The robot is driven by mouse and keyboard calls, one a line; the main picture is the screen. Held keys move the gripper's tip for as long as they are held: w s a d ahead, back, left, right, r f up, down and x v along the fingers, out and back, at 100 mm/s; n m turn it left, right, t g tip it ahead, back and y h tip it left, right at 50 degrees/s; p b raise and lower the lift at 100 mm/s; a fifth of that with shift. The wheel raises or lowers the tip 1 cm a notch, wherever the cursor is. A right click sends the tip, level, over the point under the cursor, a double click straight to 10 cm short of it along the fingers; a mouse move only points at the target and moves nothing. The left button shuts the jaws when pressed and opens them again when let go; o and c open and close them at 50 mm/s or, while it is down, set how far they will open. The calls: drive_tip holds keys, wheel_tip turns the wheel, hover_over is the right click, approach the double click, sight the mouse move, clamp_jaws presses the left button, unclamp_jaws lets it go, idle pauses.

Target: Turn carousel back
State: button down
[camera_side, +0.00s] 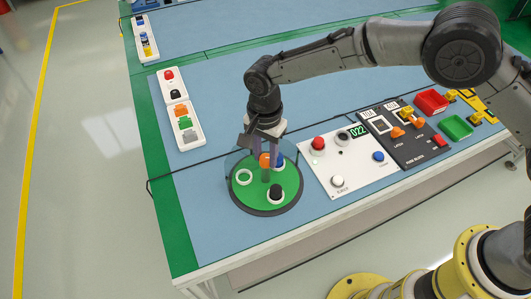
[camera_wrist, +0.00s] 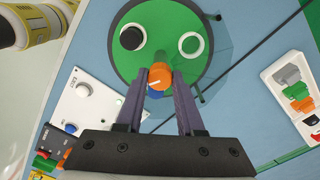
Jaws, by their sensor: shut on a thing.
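The carousel (camera_side: 262,199) is a green disc with a dark rim on the blue bench mat, and its green face (camera_wrist: 165,22) fills the top of the wrist view. An orange upright part (camera_side: 265,161) stands on it; its top (camera_wrist: 160,74) has a pale line. My gripper (camera_wrist: 160,83) points down and is shut on this orange part. A white ring (camera_side: 244,177) lies empty on the left, and a black round piece (camera_side: 275,191) sits at the front. A blue piece (camera_side: 279,163) is behind, partly hidden by my gripper.
A clear curved guard (camera_side: 234,162) stands at the carousel's back left. Right of it is a white panel (camera_side: 338,187) with a red button, then a dark panel (camera_side: 402,133) and red and green bins. White trays (camera_side: 182,122) with coloured pieces lie at the back left.

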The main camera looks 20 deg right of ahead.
drive_tip(key=shift+r, duration=0.15)
idle(0.3)
drive_tip(key=c, duration=0.5)
unclamp_jaws()
wheel_tip(320, 180, up, 14)
drive_tip(key=shift+f, duration=0.15)
idle(0.4)
